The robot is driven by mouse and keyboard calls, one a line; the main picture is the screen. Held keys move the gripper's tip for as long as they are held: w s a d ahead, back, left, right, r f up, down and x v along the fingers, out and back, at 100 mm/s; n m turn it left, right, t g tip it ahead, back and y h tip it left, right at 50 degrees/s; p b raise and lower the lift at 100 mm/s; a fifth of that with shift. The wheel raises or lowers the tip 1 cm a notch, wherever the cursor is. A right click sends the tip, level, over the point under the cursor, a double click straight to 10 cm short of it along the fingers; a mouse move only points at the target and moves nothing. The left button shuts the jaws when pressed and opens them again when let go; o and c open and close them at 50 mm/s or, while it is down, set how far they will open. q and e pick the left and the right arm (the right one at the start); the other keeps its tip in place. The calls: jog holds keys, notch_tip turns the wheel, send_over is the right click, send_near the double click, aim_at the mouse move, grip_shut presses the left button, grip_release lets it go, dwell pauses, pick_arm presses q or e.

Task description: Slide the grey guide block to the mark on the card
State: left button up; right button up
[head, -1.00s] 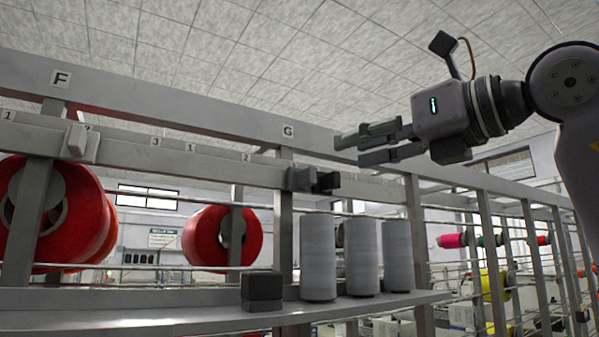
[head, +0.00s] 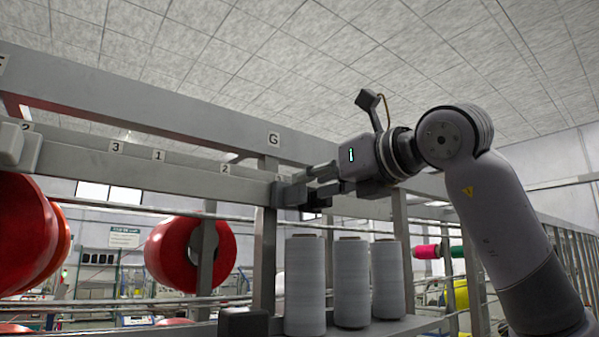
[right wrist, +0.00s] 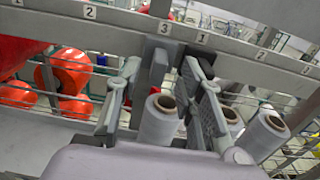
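The grey guide block (head: 290,193) sits on the numbered rail (head: 190,166) near the G plate (head: 273,139). In the right wrist view the grey block (right wrist: 158,66) shows below the number 3, between my finger pads. My right gripper (head: 312,182) has its fingertips at the block in the head view. In the right wrist view the gripper (right wrist: 160,72) is open, with a finger on each side and gaps visible. A darker block (right wrist: 203,60) is close by the right finger. I cannot make out a mark on a card. My left gripper is not in view.
Grey thread cones (head: 352,280) stand on the shelf below my right gripper, beside a dark box (head: 243,323). A lighter block (head: 10,145) is on the rail at the far left. Red spools (head: 185,255) hang behind the frame.

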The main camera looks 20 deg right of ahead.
aim_at(292, 194)
jog(key=p+x, duration=0.1)
jog(key=x, duration=0.3)
jog(key=shift+r+p, duration=0.15)
jog(key=shift+p, duration=0.25)
jog(key=shift+w, duration=0.15)
jog(key=shift+c, duration=1.3)
jog(key=c, duration=0.4)
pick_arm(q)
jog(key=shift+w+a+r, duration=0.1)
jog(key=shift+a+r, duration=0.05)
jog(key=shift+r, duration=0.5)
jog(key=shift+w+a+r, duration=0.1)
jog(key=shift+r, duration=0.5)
pick_arm(e)
grip_shut()
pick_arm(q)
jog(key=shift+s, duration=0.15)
